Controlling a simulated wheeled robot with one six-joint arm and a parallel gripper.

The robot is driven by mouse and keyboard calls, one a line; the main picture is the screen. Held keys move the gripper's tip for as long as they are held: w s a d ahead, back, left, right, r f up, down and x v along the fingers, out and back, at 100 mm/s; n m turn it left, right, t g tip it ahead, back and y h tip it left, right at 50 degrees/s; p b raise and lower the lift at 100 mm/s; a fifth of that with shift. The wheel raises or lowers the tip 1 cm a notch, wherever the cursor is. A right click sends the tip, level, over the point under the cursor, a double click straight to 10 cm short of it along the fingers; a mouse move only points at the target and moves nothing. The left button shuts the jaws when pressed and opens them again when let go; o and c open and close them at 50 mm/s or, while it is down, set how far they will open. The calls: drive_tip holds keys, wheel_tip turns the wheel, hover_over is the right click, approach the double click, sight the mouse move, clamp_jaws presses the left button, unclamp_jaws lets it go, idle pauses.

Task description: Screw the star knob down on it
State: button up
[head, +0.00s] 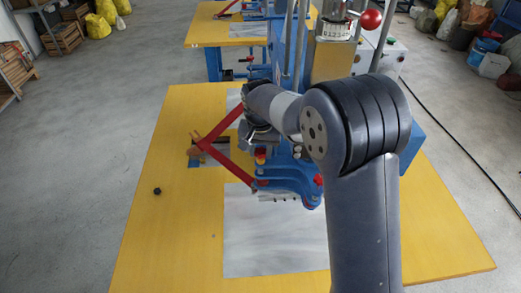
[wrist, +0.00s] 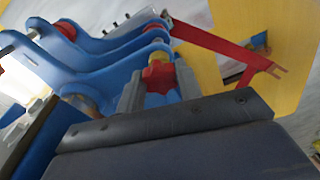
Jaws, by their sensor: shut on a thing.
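My gripper (wrist: 160,88) is shut, with its two grey fingers on either side of a small red and yellow piece (wrist: 160,76) at the blue machine arms. In the head view this piece (head: 260,153) shows just below my wrist, and most of my gripper is hidden behind the arm. I cannot tell whether the piece is attached to the blue clamp (wrist: 110,50). A small dark knob-like thing (head: 157,191) lies alone on the yellow table, left of the machine, apart from my gripper; its star shape is too small to confirm.
The yellow table (head: 165,240) carries a pale sheet (head: 265,250) in front of the blue clamp arms (head: 290,183). Red bars (head: 225,160) reach left from the machine. A red ball handle (head: 371,19) stands at the back. The table's left side is mostly clear.

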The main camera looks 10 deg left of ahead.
drive_tip(key=m, duration=0.5)
drive_tip(key=shift+h, duration=0.3)
drive_tip(key=shift+c, duration=0.2)
drive_tip(key=m, duration=0.5)
drive_tip(key=shift+w+g+p, duration=0.1)
drive_tip(key=shift+g+p, duration=0.2)
drive_tip(key=o, duration=0.5)
drive_tip(key=shift+m+h, duration=0.3)
drive_tip(key=shift+m, duration=0.2)
drive_tip(key=o, duration=0.6)
drive_tip(key=shift+o, duration=0.3)
drive_tip(key=o, duration=0.3)
